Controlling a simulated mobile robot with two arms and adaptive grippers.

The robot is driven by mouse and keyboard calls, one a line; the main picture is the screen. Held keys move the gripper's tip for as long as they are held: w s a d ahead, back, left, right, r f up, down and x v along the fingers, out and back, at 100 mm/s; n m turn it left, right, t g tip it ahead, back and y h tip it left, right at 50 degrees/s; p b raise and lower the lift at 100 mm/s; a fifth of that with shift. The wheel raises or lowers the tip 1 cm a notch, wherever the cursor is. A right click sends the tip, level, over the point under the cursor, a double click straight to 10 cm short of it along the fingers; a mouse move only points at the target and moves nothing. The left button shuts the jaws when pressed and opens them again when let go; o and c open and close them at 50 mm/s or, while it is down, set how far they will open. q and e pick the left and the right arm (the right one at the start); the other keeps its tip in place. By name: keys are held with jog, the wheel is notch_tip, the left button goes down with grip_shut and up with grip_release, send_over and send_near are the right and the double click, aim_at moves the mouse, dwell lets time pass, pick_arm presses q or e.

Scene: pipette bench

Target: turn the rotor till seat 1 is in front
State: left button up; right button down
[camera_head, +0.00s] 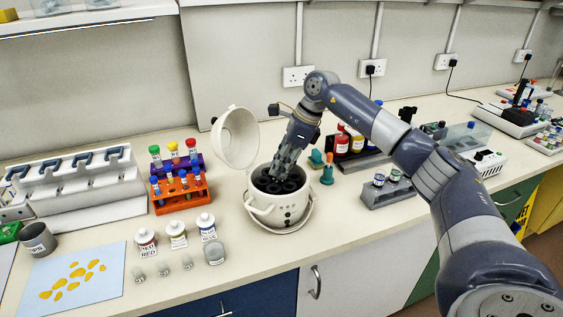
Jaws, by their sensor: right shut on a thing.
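The white centrifuge (283,215) stands near the middle of the bench with its round lid (237,138) tilted open at the back left. Inside the bowl is the dark rotor (267,184) with several round seats. The seat numbers are too small to read. My right gripper (283,172) reaches down into the bowl from above and is shut on the rotor at its back right part. The fingertips and the part of the rotor under them are partly hidden. My left gripper is not in view.
An orange tube rack (181,199) stands left of the centrifuge. Labelled bottles (177,236) and small glass jars stand in front of it. Red and yellow bottles (342,140) and a grey vial rack (388,192) stand to the right. The bench's front edge runs close before the centrifuge.

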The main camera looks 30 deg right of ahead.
jog(key=n, duration=0.1)
jog(key=n+g+p, duration=0.1)
jog(key=n, duration=0.1)
jog(key=shift+w+r+n+y, duration=0.2)
jog(key=shift+n+y, duration=0.1)
jog(key=shift+y, duration=0.1)
jog(key=shift+f+n+g, duration=0.15)
jog(key=shift+n+g, duration=0.55)
jog(key=shift+n, duration=0.7)
jog(key=shift+d, duration=0.1)
jog(key=c, duration=1.5)
grip_release()
jog(key=v, duration=1.2)
jog(key=shift+w, duration=0.1)
jog(key=shift+f, duration=0.1)
